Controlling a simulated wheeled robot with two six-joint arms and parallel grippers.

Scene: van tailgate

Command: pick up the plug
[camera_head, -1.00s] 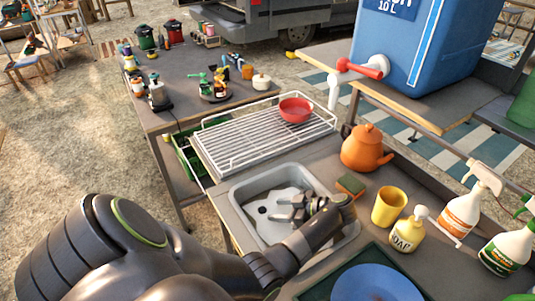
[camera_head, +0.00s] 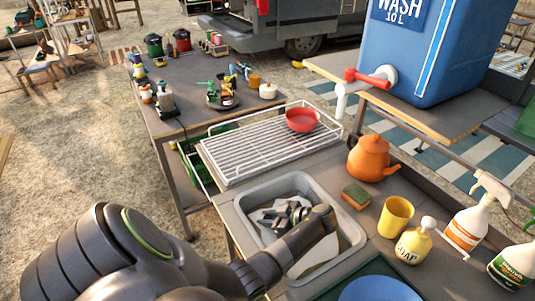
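The grey sink basin (camera_head: 240,203) is set in the counter at the lower middle. My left arm reaches in from the left, and my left gripper (camera_head: 272,217) is down inside the basin, pointing left over its floor. Whether its fingers are open or shut does not show clearly at this size. I cannot make out the plug; the gripper and arm cover much of the basin floor. A pale, irregular patch shows on the floor around the gripper. My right gripper is not in view.
A white wire rack (camera_head: 250,150) with a red bowl (camera_head: 302,120) stands behind the sink. A sponge (camera_head: 356,195), orange kettle (camera_head: 372,158), yellow cup (camera_head: 396,216), soap bottle (camera_head: 415,242) and spray bottle (camera_head: 468,222) crowd the right. A blue plate (camera_head: 380,290) is in front.

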